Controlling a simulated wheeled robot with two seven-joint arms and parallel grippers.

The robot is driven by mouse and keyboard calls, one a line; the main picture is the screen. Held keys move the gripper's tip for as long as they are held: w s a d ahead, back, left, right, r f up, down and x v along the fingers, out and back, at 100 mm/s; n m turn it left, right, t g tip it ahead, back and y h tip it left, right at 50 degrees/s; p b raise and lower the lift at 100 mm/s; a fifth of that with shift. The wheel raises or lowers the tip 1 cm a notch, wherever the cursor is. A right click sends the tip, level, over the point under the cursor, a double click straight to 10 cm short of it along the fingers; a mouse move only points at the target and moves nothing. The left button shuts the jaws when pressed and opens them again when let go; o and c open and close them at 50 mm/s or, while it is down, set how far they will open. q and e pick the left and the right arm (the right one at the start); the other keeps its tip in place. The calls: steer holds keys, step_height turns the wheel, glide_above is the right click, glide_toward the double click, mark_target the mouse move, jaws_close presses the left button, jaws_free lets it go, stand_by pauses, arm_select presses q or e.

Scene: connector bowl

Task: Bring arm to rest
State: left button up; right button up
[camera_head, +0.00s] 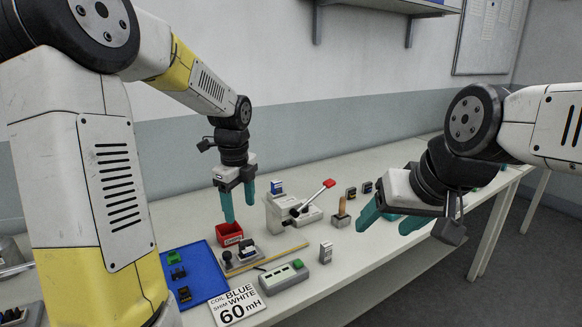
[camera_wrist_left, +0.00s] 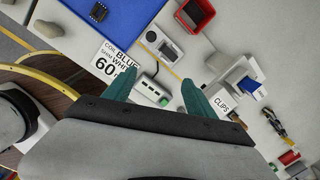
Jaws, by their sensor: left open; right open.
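My left gripper (camera_head: 237,202) hangs fingers down from the left arm, just above and behind a small red bin (camera_head: 229,231) in the head view. Its two teal fingers are apart with nothing between them. In the left wrist view the same open fingers (camera_wrist_left: 157,84) point up over the table, and a red bin (camera_wrist_left: 195,14) shows at the top edge. My right gripper (camera_head: 390,215) comes in from the right, tilted, with its teal fingers spread and empty, over the table's front edge.
A blue tray (camera_head: 205,258) holds several small connectors at the left. A label card (camera_head: 238,304) and a grey box with a green button (camera_head: 284,277) lie in front. A press with a red-tipped lever (camera_head: 291,213) stands behind. Bare table (camera_head: 365,262) shows at the front right.

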arm_select(q)
steer(key=s+d+r+n+t+h, duration=0.1)
steer(key=s+r+n, duration=0.3)
steer(key=s+n, duration=0.6)
steer(key=s+d+r+n+t+h, duration=0.1)
steer(key=s+r+n+t, duration=0.3)
steer(key=s+n, duration=0.6)
steer(key=r+n, duration=0.1)
steer(key=n, duration=0.1)
steer(key=shift+r+n, duration=0.15)
steer(key=shift+n, duration=0.25)
